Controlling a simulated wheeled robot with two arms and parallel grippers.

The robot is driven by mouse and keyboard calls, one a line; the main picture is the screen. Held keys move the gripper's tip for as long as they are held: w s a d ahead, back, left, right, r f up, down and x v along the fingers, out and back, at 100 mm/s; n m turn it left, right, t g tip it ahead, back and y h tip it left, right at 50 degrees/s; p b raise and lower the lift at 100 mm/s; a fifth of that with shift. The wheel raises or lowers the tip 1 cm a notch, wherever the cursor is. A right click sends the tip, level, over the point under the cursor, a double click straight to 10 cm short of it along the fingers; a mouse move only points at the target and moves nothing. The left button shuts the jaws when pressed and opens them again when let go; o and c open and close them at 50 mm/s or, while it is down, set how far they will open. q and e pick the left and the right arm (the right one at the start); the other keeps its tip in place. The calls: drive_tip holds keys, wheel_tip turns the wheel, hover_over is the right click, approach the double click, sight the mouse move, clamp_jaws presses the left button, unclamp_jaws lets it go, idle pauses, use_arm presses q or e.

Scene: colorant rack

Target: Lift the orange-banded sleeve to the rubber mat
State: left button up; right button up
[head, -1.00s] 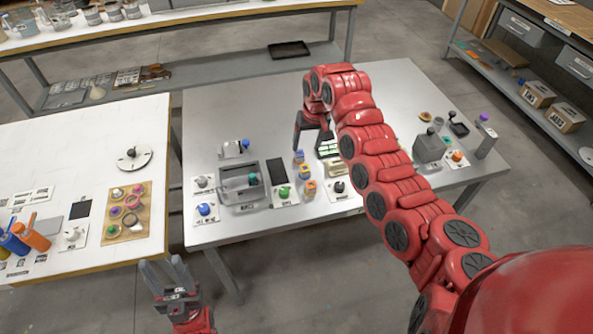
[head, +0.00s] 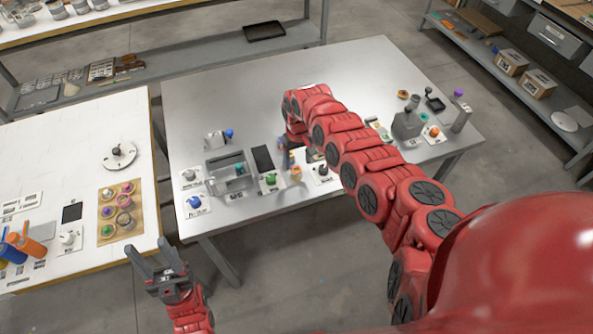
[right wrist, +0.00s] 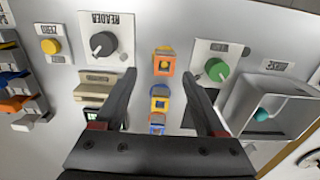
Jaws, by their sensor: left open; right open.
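Several small banded sleeves stand in a row in the right wrist view. The one with the clearest orange band (right wrist: 164,66) is at the top of the row and also shows in the head view (head: 296,173). Others (right wrist: 159,103) show blue and yellow. My right gripper (right wrist: 160,76) is open, its fingers either side of the row, holding nothing; in the head view its arm partly hides it. A dark flat mat (head: 262,159), probably the rubber mat, lies left of the row. My left gripper (head: 152,258) is open and empty, in front of the tables.
A grey bin (head: 229,182) and a green knob (head: 270,180) stand left of the row. A black knob (right wrist: 104,44) on the reader plate is at its other side. A grey device (head: 407,124) stands further right. The table's back part is clear.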

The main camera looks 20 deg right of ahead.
sight(296, 170)
drive_tip(key=f, duration=0.3)
drive_tip(key=shift+s+a+f, duration=0.2)
drive_tip(key=shift+a+f, duration=0.15)
drive_tip(key=shift+a, duration=0.05)
drive_tip(key=shift+w+d+f, duration=0.1)
drive_tip(key=shift+f, duration=0.5)
clamp_jaws()
